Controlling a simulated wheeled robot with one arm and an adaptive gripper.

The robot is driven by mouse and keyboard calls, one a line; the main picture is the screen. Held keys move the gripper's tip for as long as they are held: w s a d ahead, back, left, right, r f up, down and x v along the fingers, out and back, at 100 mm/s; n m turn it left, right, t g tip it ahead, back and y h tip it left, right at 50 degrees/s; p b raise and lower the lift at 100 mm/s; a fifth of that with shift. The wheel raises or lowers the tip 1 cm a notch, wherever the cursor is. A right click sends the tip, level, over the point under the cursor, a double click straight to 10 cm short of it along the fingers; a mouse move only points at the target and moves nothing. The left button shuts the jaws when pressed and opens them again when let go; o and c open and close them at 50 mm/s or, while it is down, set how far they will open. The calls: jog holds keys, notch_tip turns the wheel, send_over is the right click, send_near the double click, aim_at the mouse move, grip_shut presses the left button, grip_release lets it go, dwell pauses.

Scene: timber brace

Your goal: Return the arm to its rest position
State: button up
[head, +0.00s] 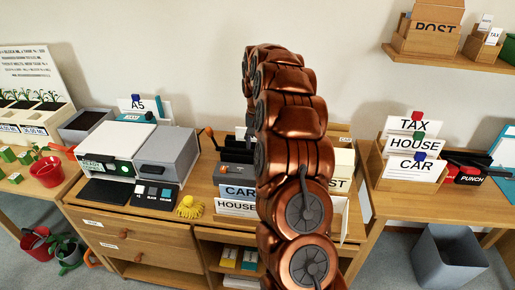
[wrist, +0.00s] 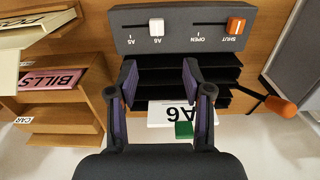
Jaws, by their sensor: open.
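My bronze arm (head: 295,150) rises through the middle of the head view, and its gripper cannot be made out there. In the wrist view, my gripper (wrist: 160,82) has its two dark, purple-padded fingers spread apart with nothing between them. The fingers point toward a dark device, whose grey panel (wrist: 185,30) has a white slider and an orange slider. Its black slots (wrist: 170,72) lie beyond the fingertips. The wrist picture shows lettering upside down. A white A6 card (wrist: 160,113) with a green tab shows between and behind the fingers.
An orange-ended lever (wrist: 280,106) sticks out beside the device. A wooden rack (wrist: 62,110) stands left in the wrist view. The head view shows a grey-white machine (head: 130,150) left of my arm, a card holder (head: 405,178) right, and a wall shelf (head: 450,60) upper right.

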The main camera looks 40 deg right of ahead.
dwell(0.5)
jog(key=s+a+r+n, duration=0.35)
jog(key=s+a, duration=0.35)
jog(key=a, duration=0.3)
jog(key=s+a+r+n, duration=0.2)
jog(key=s+a+r, duration=0.35)
jog(key=a, duration=0.45)
jog(key=s+a+f+n+g, duration=0.1)
jog(key=s+a, duration=0.3)
jog(key=s, duration=0.9)
jog(key=s+a+f+n, duration=0.1)
jog(key=s+a, duration=0.4)
jog(key=s, duration=0.7)
jog(key=shift+s+f+n+g, duration=0.35)
jog(key=shift+n+g, duration=0.05)
jog(key=shift+n, duration=0.45)
jog(key=shift+a, duration=0.1)
